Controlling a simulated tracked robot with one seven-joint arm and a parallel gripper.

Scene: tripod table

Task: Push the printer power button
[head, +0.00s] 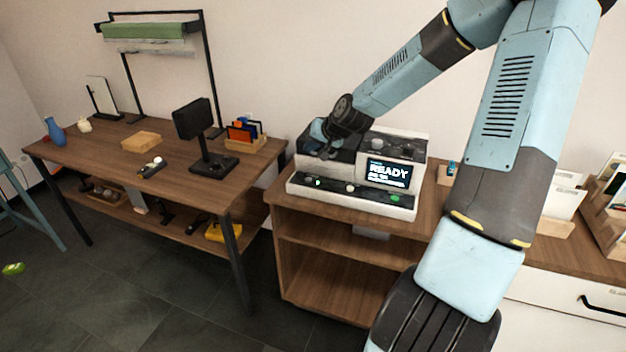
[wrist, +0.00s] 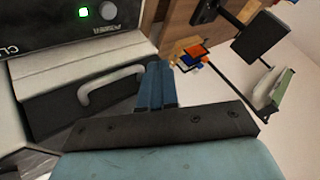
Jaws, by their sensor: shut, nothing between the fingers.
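The white and dark printer (head: 405,147) stands on a wooden cabinet, with READY on its screen (head: 388,174). Its front strip carries a small green light (head: 318,182), a round grey button (head: 350,187) and a green button (head: 396,197). My gripper (head: 317,140) is over the left part of the printer, behind the front strip. Its blue fingers (wrist: 155,80) are shut and empty, apart from the button and beside a grey handle (wrist: 110,85). Contact with the printer cannot be told.
The printer's cabinet (head: 310,225) has open shelves. To its left, a desk (head: 100,150) holds a dark monitor-like stand (head: 195,125) and an organizer with coloured cards (head: 245,135). White card holders (head: 565,200) stand at the right. Space in front of the printer's left half looks clear.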

